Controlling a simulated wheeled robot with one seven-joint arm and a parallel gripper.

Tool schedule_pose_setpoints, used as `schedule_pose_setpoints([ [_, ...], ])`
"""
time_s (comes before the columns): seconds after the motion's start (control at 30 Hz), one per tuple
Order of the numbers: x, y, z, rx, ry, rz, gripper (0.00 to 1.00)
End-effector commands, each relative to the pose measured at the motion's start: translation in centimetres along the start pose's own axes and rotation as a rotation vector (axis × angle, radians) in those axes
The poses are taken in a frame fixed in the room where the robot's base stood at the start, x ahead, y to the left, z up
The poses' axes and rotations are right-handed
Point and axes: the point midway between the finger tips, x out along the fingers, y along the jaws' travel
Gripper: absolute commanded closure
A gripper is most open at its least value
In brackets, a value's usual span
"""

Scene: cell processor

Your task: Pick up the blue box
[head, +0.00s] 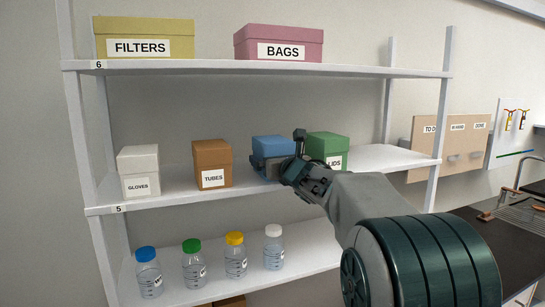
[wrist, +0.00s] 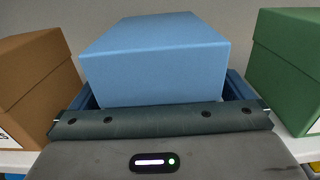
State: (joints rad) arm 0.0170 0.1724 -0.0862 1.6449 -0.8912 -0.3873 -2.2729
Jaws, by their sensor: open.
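The blue box (head: 271,146) stands on the middle shelf, between a brown box and a green box. My gripper (head: 273,165) is in front of it at its lower part, and my wrist covers some of its right side in the head view. In the wrist view the blue box (wrist: 155,60) fills the middle. My gripper's blue fingers (wrist: 160,92) show at its left and right sides, spread apart, with the box between them. The gripper is open. Whether the fingers touch the box is hidden, and so is the box's lower front.
The brown TUBES box (head: 212,165) stands close on the left and the green box (head: 328,147) close on the right. A white GLOVES box (head: 139,172) is farther left. The upper shelf (head: 215,65) runs above. Bottles stand on the lower shelf (head: 215,290).

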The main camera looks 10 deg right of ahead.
Motion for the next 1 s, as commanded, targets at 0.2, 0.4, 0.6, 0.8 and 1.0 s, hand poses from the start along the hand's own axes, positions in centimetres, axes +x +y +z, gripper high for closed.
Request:
schedule_pose_setpoints([
  [0.2, 0.0, 0.0, 0.0, 0.0, 0.0, 0.0, 0.49],
  [0.4, 0.0, 0.0, 0.0, 0.0, 0.0, 0.0, 0.49],
  [0.6, 0.0, 0.0, 0.5, 0.0, -0.001, 0.001, 0.49],
  [0.8, -0.1, 0.0, 2.4, -0.002, -0.003, 0.0, 0.49],
  [1.0, -1.0, -1.7, 5.6, -0.003, -0.002, -0.006, 0.49],
])
